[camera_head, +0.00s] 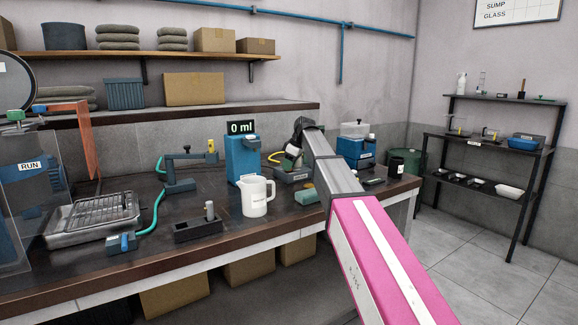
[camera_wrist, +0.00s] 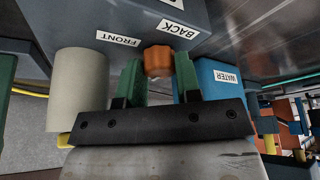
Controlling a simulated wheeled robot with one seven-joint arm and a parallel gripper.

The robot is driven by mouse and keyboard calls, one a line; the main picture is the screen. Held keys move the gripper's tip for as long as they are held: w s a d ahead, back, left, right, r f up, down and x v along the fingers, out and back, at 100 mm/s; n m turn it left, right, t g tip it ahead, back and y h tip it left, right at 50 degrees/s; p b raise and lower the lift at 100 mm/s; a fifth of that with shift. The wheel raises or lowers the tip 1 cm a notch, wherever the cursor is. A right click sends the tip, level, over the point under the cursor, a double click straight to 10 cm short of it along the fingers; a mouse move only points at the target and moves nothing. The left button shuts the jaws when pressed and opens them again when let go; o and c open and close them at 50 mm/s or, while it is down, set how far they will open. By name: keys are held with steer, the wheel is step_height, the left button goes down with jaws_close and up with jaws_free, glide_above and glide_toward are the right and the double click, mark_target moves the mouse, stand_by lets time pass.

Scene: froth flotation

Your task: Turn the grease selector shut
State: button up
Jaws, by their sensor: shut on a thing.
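The grease selector appears as an orange knob (camera_wrist: 158,62) on a dark grey box (camera_wrist: 60,22) in the wrist view. White labels FRONT and BACK sit on the box beside the knob. My gripper (camera_wrist: 160,72) has a green finger on each side of the knob and is shut on it. In the head view my gripper (camera_head: 291,158) is at the low grey box (camera_head: 293,175) on the bench, with the arm coming from the lower right. The knob is hidden there, and I cannot tell its exact setting.
A blue box labelled WATER (camera_wrist: 222,78) and a pale cylinder (camera_wrist: 80,90) flank my gripper in the wrist view. In the head view a blue dispenser (camera_head: 241,160) reading 0 ml, a white jug (camera_head: 257,197) and a green sponge-like block (camera_head: 306,193) stand nearby.

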steer(key=o, duration=0.9)
steer(key=shift+r, duration=0.1)
steer(key=v, duration=1)
steer(key=shift+d+r, duration=0.15)
steer(key=shift+r, duration=0.15)
